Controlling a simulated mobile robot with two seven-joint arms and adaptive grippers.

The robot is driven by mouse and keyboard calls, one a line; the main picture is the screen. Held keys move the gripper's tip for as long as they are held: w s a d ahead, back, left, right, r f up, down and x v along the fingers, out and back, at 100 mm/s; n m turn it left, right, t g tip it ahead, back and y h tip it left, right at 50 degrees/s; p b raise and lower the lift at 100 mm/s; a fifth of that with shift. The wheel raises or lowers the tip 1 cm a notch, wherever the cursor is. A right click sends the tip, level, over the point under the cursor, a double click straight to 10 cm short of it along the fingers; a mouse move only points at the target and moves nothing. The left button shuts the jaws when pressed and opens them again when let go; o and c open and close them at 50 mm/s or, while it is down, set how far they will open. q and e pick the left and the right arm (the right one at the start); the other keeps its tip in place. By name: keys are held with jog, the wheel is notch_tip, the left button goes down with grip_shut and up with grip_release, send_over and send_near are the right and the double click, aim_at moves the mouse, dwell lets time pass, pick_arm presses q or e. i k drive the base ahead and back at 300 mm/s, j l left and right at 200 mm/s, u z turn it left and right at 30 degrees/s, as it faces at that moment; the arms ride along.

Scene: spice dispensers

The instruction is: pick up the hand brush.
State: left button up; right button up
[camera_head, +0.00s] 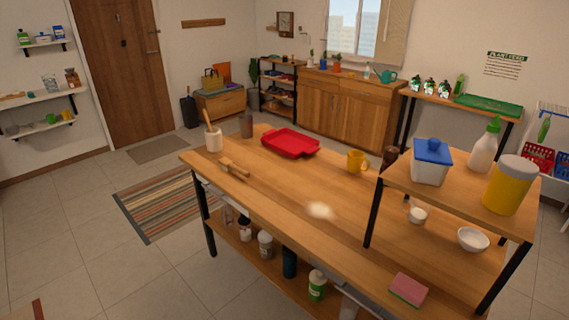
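A small wooden hand brush (235,167) appears to lie on the left end of the wooden table (270,190), near its front edge. It is small in view, so its bristles are hard to make out. It lies in front of a white crock (214,140) with a wooden handle standing in it, and apart from it. Neither of my grippers shows in the head view.
A red tray (290,143), a yellow mug (357,161) and a blurred whitish patch (320,210) are on the table. A raised shelf (460,192) on the right holds a blue-lidded tub (430,165). Floor is open in front, left of the table.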

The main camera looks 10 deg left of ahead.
aim_at(226, 165)
jog(key=j+z, duration=0.2)
jog(key=z, duration=0.15)
jog(key=i+j+z, duration=0.1)
jog(key=j+z, duration=0.4)
jog(key=z, duration=0.2)
jog(key=j+z, duration=0.3)
jog(key=j, duration=0.2)
jog(key=k+j+z, duration=0.15)
jog(key=j+z, duration=0.15)
jog(key=j, duration=0.15)
jog(key=k+j+z, duration=0.1)
jog(key=j, duration=0.2)
jog(key=k+j+z, duration=0.1)
jog(key=j, duration=0.25)
jog(key=k+j+z, duration=0.15)
jog(key=j, duration=0.15)
jog(key=k+j, duration=0.1)
jog(key=j, duration=0.2)
jog(key=k+j, duration=0.1)
jog(key=j, duration=0.2)
jog(key=k+j+z, duration=0.1)
jog(key=j, duration=0.2)
